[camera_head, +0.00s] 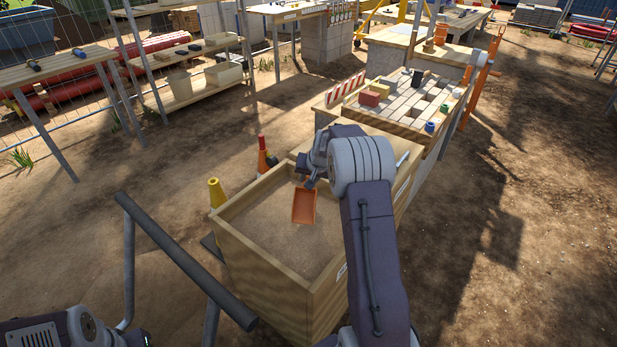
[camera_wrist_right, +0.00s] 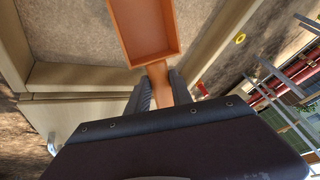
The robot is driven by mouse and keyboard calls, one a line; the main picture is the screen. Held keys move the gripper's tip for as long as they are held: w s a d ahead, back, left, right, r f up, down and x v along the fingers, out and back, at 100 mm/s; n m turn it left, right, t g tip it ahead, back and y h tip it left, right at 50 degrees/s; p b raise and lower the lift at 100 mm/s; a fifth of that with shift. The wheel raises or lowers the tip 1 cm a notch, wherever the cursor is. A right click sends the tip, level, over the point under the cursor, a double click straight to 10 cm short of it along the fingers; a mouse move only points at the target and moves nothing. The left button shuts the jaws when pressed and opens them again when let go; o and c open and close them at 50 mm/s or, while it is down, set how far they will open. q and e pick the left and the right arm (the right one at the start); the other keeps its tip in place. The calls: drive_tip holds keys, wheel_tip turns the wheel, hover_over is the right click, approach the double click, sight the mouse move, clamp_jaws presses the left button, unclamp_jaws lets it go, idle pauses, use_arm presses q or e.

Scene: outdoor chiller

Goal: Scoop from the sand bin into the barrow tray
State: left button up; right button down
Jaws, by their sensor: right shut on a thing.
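The sand bin (camera_head: 262,268) is a square wooden box in the middle of the head view, with pale brown sand (camera_head: 258,222) inside its rim. An orange scoop (camera_head: 304,207) is over the sand near the bin's far right part. Its tray also shows in the wrist view (camera_wrist_right: 143,32), with bare orange inside and no sand visible. My right gripper (camera_head: 310,181) is shut on the scoop's handle (camera_wrist_right: 158,82), fingers on both sides. I cannot tell whether the scoop touches the sand. I cannot identify a barrow tray. My left gripper is outside the view.
A grey tube frame (camera_head: 178,255) crosses the lower left. A workbench with paving blocks (camera_head: 410,103) adjoins behind the bin. Open dirt lies left and right.

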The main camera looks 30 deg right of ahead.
wheel_tip(320, 180, down, 11)
drive_tip(key=b, duration=0.7)
drive_tip(key=shift+r, duration=0.1)
drive_tip(key=shift+r, duration=0.15)
wheel_tip(320, 180, up, 16)
drive_tip(key=p, duration=1.4)
drive_tip(key=shift+r, duration=0.1)
drive_tip(key=shift+f, duration=0.2)
idle(0.3)
